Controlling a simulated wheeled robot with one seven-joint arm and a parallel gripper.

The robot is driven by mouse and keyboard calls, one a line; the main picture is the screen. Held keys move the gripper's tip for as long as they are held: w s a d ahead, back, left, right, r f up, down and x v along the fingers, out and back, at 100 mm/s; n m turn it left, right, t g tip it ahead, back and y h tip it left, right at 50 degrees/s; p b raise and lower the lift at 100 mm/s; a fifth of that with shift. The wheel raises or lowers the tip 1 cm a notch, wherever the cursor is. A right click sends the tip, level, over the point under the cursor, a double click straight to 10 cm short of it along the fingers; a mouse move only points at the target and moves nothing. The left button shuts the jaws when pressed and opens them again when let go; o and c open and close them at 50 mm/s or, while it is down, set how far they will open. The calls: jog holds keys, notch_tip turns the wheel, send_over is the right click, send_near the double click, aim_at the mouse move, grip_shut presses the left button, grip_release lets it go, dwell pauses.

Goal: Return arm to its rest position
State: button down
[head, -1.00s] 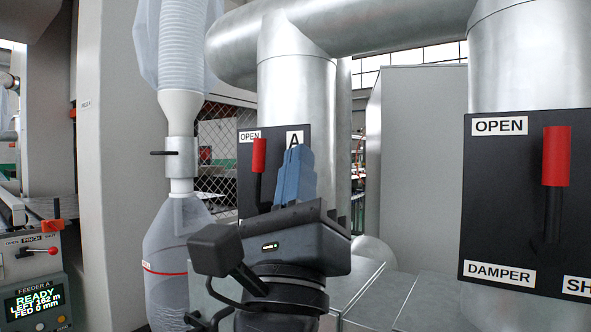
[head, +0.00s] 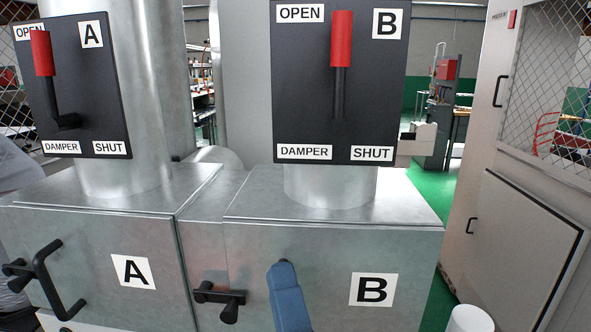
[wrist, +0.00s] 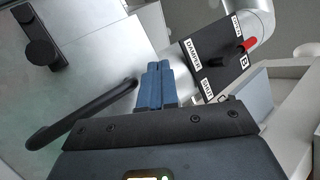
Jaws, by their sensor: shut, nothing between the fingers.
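My gripper (head: 287,292) shows at the bottom of the head view, its blue fingers pointing up in front of box B (head: 330,255). In the wrist view the blue fingers of my gripper (wrist: 157,82) are together with nothing between them. The fingers appear clear of the damper levers; any gap to the box front is hard to judge. The rest of my arm is out of the head view.
Damper panel A (head: 85,95) and damper panel B (head: 300,90) have upright red-gripped levers. Box A (head: 90,235) has a protruding black handle (head: 52,280). A black latch (head: 220,296) is left of my fingers. A white cylinder (head: 470,320) stands right; green floor shows behind.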

jog(key=s+d+f+n+g+h, duration=0.35)
jog(key=s+d+f+n, duration=0.45)
jog(key=s+d+f, duration=0.6)
jog(key=s+d+f+n+g+h, duration=0.1)
jog(key=s+d+n+g+h, duration=0.1)
jog(key=s, duration=0.6)
jog(key=s+d+f+n+g+h, duration=0.1)
jog(key=s+d+n+g+h, duration=0.1)
jog(key=s+d+n, duration=0.3)
jog(key=s+d+g, duration=0.1)
jog(key=s, duration=0.3)
jog(key=shift+d+f, duration=0.3)
jog(key=shift+d, duration=0.05)
